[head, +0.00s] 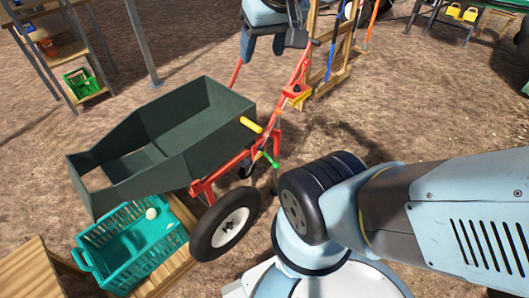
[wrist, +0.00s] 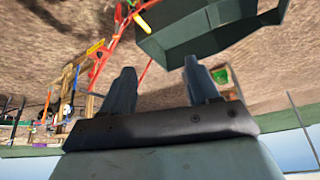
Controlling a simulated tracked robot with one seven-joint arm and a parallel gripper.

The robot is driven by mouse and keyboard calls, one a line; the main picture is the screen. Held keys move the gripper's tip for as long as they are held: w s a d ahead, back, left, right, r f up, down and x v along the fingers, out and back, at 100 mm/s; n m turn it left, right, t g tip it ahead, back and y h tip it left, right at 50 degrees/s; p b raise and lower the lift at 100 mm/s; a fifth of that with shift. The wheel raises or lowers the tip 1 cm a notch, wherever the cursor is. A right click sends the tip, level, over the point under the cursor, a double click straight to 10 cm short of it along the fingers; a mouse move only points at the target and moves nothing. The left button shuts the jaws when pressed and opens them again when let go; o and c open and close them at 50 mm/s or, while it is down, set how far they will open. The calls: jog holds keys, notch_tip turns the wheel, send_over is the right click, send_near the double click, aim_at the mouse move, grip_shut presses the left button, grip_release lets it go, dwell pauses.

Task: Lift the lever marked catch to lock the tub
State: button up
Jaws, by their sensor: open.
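A dark green tub (head: 190,125) sits on a red wheeled frame (head: 235,165); the tub also shows upside down in the wrist view (wrist: 215,25). A yellow handle (head: 251,125) sticks out beside the tub's right edge. A green-tipped lever (head: 268,160) is below it, and a yellow part (head: 299,98) sits on the red bar (head: 304,68). No marking is readable, so I cannot tell which is the catch. My gripper (head: 264,46) is open and empty above the far end of the frame, apart from these levers; both fingers show in the wrist view (wrist: 158,68).
A teal crate (head: 105,262) holding a pale round item stands on wooden boards below the tub's front. A black wheel (head: 222,228) is at the frame's near side. Shelves (head: 75,55) stand at left, and a wooden tool rack (head: 335,70) is behind. Bare ground lies right of the frame.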

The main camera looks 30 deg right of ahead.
jog(key=w+d+f+m+g+y, duration=0.1)
jog(key=w+f+m+g+y, duration=0.2)
jog(key=w, duration=0.5)
jog(key=m+y, duration=1)
jog(key=m, duration=0.3)
send_over(268, 157)
jog(key=s+d, duration=0.4)
notch_tip(268, 157, down, 36)
jog(key=s+d+f+m+t+y, duration=0.1)
jog(key=d+f+m+t, duration=0.1)
jog(key=f, duration=0.4)
jog(key=s+d+f+m+t, duration=0.1)
jog(key=d+f+m+t, duration=0.15)
jog(key=f, duration=0.45)
jog(key=s+f+m+t+h, duration=0.2)
jog(key=s+f+m+t, duration=0.25)
jog(key=f, duration=0.55)
jog(key=s+f+m+t+h, duration=0.25)
jog(key=f+m, duration=0.25)
jog(key=f, duration=0.6)
jog(key=shift+t+y, duration=0.45)
jog(key=x, duration=1.2)
jog(key=shift+w+a, duration=0.25)
jog(key=shift+a, duration=0.05)
